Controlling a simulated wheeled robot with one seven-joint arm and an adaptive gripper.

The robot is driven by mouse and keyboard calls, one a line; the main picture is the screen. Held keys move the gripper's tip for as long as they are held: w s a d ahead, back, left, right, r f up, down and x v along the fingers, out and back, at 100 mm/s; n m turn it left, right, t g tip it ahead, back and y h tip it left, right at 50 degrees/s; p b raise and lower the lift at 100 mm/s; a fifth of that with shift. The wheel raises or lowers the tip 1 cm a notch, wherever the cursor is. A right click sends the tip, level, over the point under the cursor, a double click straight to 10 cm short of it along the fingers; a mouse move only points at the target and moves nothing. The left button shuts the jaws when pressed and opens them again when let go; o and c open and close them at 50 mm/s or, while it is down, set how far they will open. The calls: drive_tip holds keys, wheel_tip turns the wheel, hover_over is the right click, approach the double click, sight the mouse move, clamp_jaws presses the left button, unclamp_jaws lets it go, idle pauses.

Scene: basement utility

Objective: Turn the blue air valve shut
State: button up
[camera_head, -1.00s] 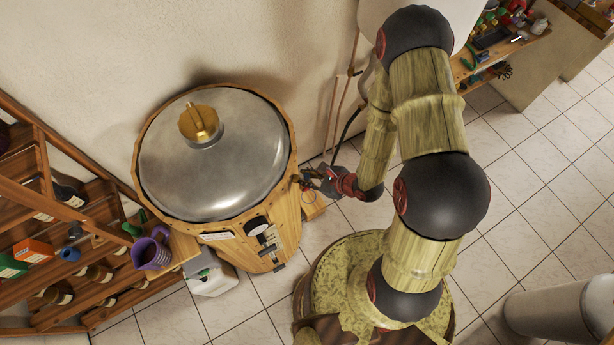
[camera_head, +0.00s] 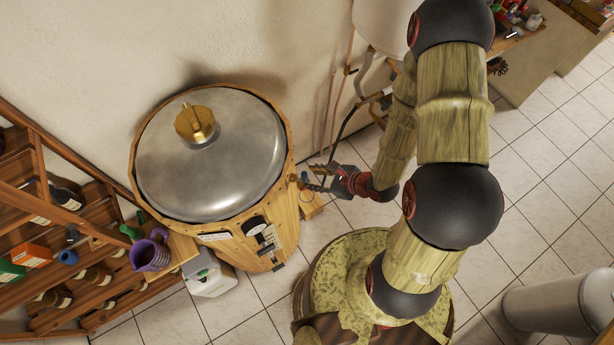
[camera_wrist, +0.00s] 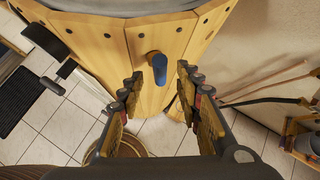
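The blue air valve (camera_wrist: 158,70) is a small blue handle on a short stem on the wooden side of the barrel. In the wrist view its handle runs up and down the picture, and it sits between and just beyond my fingertips. In the head view the valve (camera_head: 304,177) is a tiny blue spot at the barrel's right side. My gripper (camera_wrist: 158,88) is open, with a finger on either side and a clear gap to the valve. In the head view my gripper (camera_head: 318,180) is beside the barrel's right side; its fingertips are too small to make out.
The barrel (camera_head: 272,262) has a metal lid (camera_head: 235,165) with a brass knob. A wooden bottle rack (camera_head: 52,240) and a purple jug (camera_head: 150,253) stand left. Pipes (camera_head: 329,115) run along the wall. A grey bin (camera_head: 548,307) stands right; tiled floor there is free.

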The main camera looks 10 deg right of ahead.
drive_tip(key=v, duration=0.6)
drive_tip(key=shift+s+d+r, duration=0.1)
